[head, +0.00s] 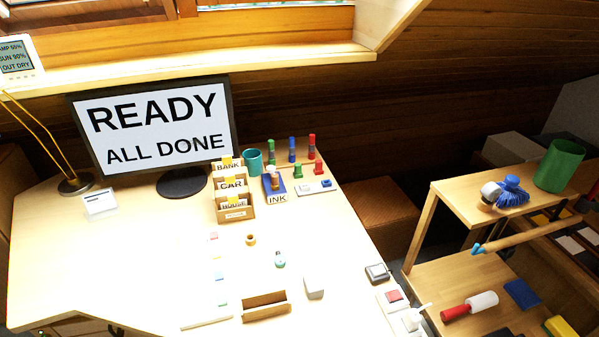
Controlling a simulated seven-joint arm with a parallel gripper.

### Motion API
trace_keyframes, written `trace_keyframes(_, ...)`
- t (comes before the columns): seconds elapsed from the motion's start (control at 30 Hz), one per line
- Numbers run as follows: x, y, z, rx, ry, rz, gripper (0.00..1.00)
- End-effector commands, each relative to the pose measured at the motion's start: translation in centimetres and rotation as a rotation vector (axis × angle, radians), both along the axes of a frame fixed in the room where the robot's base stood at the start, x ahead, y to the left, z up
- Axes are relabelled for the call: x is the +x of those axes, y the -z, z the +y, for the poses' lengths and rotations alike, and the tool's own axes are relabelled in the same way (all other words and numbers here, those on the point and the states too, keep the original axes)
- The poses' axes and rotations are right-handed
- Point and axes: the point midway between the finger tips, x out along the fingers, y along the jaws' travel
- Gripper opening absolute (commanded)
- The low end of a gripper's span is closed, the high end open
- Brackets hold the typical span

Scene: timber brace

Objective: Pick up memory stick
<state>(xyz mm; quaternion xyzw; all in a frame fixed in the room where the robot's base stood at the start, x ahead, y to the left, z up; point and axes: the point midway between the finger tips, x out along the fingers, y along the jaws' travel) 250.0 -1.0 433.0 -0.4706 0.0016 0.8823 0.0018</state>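I cannot tell for certain which thing is the memory stick. Several small pieces lie in a column on the desk: one with a red end (213,236), one with a blue end (219,275) and one with a green end (222,303). They are too small to identify. To their right is a small grey and teal item (280,260). My gripper is not in view.
A monitor (155,125) reading "READY ALL DONE" stands at the back of the desk (130,260). A card box (233,200), a teal cup (252,162), a wooden holder (266,306) and a grey block (314,287) stand nearby. The desk's left half is mostly clear.

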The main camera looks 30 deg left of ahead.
Motion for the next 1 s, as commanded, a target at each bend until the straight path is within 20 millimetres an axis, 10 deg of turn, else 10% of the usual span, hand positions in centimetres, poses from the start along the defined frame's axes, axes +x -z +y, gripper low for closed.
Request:
trace_keyframes(0.37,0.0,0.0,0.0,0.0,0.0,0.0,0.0)
trace_keyframes(1.0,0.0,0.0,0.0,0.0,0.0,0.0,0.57)
